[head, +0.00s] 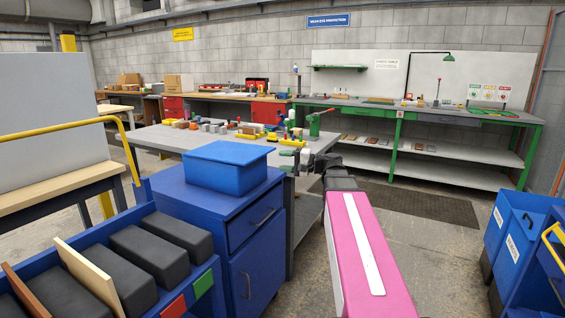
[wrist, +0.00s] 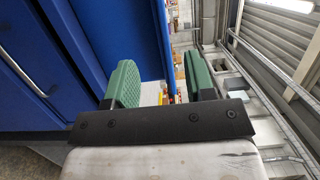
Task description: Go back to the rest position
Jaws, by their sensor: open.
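My gripper (head: 293,160) is at the end of my pink arm, level with the right side of the blue cabinet and in front of the grey workbench. In the wrist view my gripper (wrist: 158,85) shows two green ribbed pads set well apart with nothing between them. It is open and empty. A cream board (head: 92,278) and a brown board (head: 20,292) stand tilted between black blocks in the blue rack (head: 210,272) at the lower left. The gripper is well apart from both boards.
A blue box (head: 228,166) sits on the blue cabinet (head: 255,262), close left of my gripper. The grey workbench (head: 165,138) behind holds several small parts. Blue bins (head: 510,235) stand at the right. The floor (head: 440,240) right of my arm is clear.

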